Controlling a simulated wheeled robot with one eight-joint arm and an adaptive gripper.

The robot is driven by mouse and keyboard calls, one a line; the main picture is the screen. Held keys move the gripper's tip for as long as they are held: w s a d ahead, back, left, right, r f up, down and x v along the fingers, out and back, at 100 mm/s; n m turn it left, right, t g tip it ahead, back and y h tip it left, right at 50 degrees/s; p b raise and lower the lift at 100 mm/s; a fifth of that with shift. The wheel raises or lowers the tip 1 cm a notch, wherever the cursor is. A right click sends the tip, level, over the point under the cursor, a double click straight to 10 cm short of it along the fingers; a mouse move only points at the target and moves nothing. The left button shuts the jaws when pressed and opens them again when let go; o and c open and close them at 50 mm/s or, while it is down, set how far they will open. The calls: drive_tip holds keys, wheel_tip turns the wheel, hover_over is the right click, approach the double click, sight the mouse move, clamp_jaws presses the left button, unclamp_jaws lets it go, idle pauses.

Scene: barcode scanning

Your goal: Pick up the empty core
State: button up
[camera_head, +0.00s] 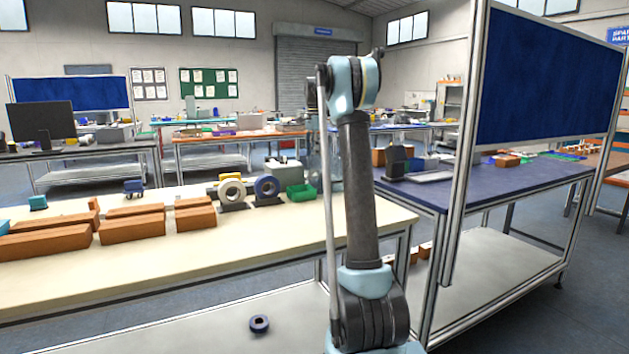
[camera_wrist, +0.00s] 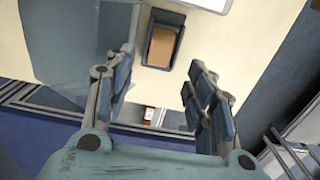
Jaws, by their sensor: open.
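In the wrist view my gripper (camera_wrist: 161,62) is open, its two fingers wide apart with nothing between them. It is above the edge of a cream table (camera_wrist: 262,30). A dark box (camera_wrist: 150,47) with a brown inside lies on the table beyond the fingertips. In the head view my gripper is not visible. A small dark ring (camera_head: 259,330) lies on the pale lower shelf (camera_head: 200,335); I cannot tell whether it is the empty core.
Several brown boxes (camera_head: 132,229) line the left of the cream table. A green bin (camera_head: 301,192) stands right of the rolls. A blue-topped bench (camera_head: 480,187) with a tall metal frame stands to the right. The table's front half is clear.

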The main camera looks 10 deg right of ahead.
drive_tip(key=shift+f, duration=4.45)
drive_tip(key=c, duration=0.9)
